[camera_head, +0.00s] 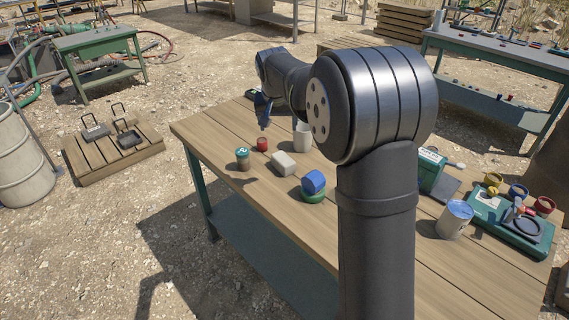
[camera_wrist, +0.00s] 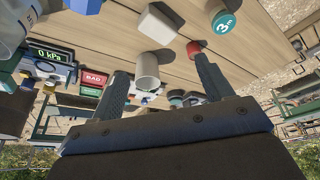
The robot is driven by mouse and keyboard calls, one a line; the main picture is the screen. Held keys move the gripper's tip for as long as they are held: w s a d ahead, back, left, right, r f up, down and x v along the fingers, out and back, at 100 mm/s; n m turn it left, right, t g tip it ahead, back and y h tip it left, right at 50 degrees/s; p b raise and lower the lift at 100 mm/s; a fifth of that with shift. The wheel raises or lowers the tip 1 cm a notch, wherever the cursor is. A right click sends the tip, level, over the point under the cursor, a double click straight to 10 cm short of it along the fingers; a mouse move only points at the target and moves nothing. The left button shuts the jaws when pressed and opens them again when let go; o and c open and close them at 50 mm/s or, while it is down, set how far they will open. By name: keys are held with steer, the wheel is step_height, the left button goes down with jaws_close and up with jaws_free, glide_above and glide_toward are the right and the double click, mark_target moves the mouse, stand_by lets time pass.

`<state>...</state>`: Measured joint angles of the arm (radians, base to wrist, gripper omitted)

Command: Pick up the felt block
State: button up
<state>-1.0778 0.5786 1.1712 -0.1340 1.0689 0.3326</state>
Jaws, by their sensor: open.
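A pale, off-white block (camera_head: 284,163), which looks like the felt block, lies on the wooden table among small items. In the wrist view the pale block (camera_wrist: 158,24) is near the top, beyond the fingertips and apart from them. My gripper (camera_head: 264,112) is above the far part of the table, beyond the block. In the wrist view my gripper (camera_wrist: 160,70) is open, with nothing held between its fingers. A light cup (camera_wrist: 148,72) shows between the fingers, and a red item (camera_wrist: 194,48) shows by the right fingertip.
A green-lidded jar (camera_head: 242,159) stands left of the block. The red item (camera_head: 262,144) and cup (camera_head: 303,138) are behind it. A blue piece on a green base (camera_head: 313,190) is in front. A blue-topped tin (camera_head: 455,220) and green tray (camera_head: 510,225) are at right. Bare wood (camera_head: 215,130) lies left.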

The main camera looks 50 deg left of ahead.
mark_target(283, 158)
steer(key=w+f+m+g+y, duration=0.1)
steer(key=w+f+m, duration=0.15)
steer(key=m, duration=1.15)
steer(key=w+f+m+g+y, duration=0.15)
steer(key=w+m, duration=0.25)
steer(key=m, duration=1.1)
steer(key=shift+h, duration=0.35)
steer(key=x, duration=1.2)
steer(key=shift+w+d+f, duration=0.1)
steer(key=shift+d+f, duration=0.2)
steer(key=shift+d, duration=0.05)
steer(key=shift+s+x, duration=0.2)
steer(key=shift+x, duration=1.15)
steer(key=shift+s+x, duration=0.15)
steer(key=shift+x, duration=1.2)
steer(key=shift+f, duration=0.25)
